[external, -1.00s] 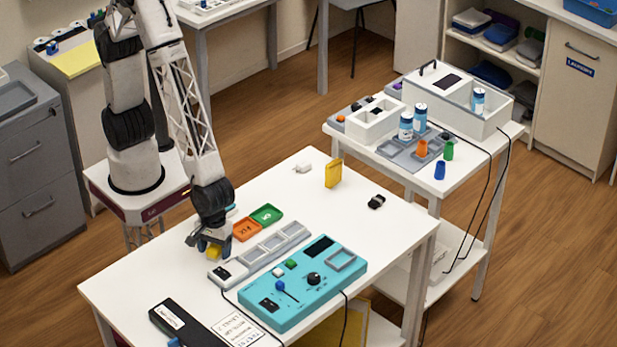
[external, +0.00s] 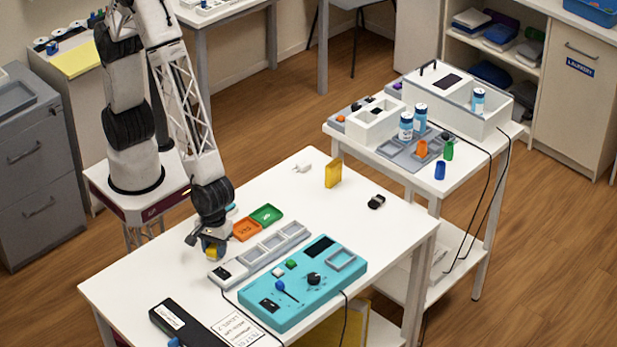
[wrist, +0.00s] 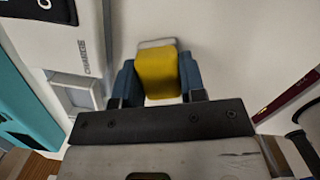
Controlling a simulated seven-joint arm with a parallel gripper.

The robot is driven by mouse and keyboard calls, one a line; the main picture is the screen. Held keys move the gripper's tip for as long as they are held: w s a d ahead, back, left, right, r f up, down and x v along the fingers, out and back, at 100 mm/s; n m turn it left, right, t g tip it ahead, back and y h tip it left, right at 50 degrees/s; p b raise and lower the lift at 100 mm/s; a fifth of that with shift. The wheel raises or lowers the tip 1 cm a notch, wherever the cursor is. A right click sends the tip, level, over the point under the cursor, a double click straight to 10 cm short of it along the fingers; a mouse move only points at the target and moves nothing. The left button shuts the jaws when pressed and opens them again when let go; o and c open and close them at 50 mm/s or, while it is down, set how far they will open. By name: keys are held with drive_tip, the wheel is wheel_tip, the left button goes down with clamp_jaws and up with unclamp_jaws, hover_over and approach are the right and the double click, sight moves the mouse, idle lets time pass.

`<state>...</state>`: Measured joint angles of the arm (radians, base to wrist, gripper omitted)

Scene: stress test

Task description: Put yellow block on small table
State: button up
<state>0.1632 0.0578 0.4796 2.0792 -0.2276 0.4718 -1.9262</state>
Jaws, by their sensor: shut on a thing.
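A small yellow block (wrist: 157,73) sits between the two blue-grey fingers of my gripper (wrist: 158,84) in the wrist view. In the external view the yellow block (external: 211,253) shows under my gripper (external: 209,245), low over the left part of the white front table (external: 140,277). My gripper is shut on the block. I cannot tell whether the block touches the table. A smaller white table (external: 470,178) stands behind at the right, with several objects on its top.
A grey tray strip (external: 260,254) and a teal control panel (external: 303,285) lie right of my gripper. Orange (external: 247,229) and green (external: 266,215) trays lie behind it. A yellow upright piece (external: 333,173) stands farther back. The small table's front right corner has some bare room.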

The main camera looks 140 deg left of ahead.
sight(212, 246)
drive_tip(key=shift+r, duration=0.55)
drive_tip(key=shift+s+a+r, duration=0.1)
drive_tip(key=shift+s+r, duration=0.1)
drive_tip(key=shift+r, duration=0.4)
drive_tip(key=shift+s+r, duration=0.2)
drive_tip(key=shift+r, duration=0.35)
drive_tip(key=s+a, duration=0.1)
drive_tip(key=s, duration=0.4)
drive_tip(key=s+a+r, duration=0.1)
drive_tip(key=s, duration=0.9)
drive_tip(key=shift+a+r, duration=0.2)
drive_tip(key=shift+a, duration=0.2)
